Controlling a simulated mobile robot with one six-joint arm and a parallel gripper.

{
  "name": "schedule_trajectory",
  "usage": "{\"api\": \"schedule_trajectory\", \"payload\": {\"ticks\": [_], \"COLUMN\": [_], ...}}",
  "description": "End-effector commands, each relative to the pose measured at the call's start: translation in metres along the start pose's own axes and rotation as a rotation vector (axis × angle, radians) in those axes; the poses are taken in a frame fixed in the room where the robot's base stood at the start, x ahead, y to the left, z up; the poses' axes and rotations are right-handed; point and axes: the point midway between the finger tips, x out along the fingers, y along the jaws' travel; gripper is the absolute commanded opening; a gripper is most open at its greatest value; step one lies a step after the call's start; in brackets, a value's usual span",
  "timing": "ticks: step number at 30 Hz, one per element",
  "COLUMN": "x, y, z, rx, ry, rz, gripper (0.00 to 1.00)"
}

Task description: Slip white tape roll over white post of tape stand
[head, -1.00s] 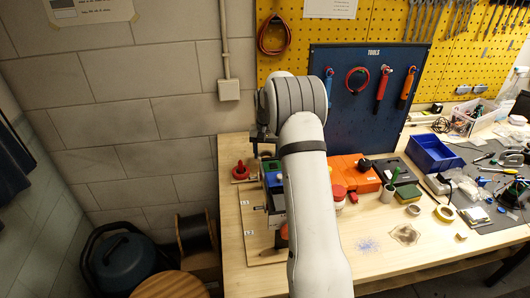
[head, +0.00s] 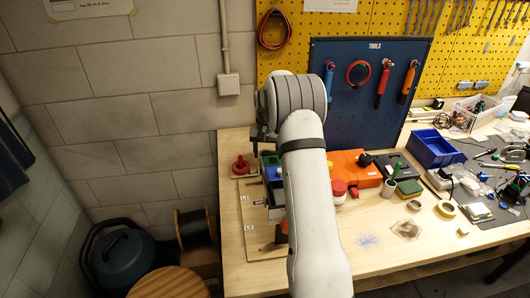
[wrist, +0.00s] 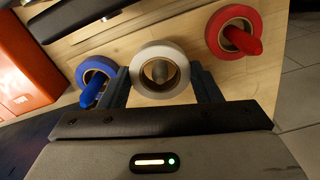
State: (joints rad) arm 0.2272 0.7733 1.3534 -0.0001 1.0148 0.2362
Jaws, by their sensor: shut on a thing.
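The white tape roll (wrist: 139,73) is between the two fingers of my gripper (wrist: 161,88) in the wrist view, and the gripper is shut on it. From this angle I cannot tell how far the roll is down over the post. A blue roll (wrist: 82,76) sits around a blue post at the left, and a red roll (wrist: 216,24) around a red post at the right.
An orange-red box (wrist: 22,70) stands left in the wrist view. In the head view, a blue bin (head: 435,150), a green sponge (head: 409,188) and loose tape rolls lie to the right. The tool board (head: 350,110) stands behind.

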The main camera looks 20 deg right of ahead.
Motion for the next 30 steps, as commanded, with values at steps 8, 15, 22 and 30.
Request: {"api": "schedule_trajectory", "payload": {"ticks": [8, 15, 22, 30], "x": [0.008, 0.017, 0.025, 0.034], "y": [0.0, 0.0, 0.0, 0.0], "z": [0.0, 0.0, 0.0, 0.0], "rx": [0.0, 0.0, 0.0, 0.0], "ry": [0.0, 0.0, 0.0, 0.0], "rz": [0.0, 0.0, 0.0, 0.0], "gripper": [0.35, 0.35, 0.35, 0.35]}}
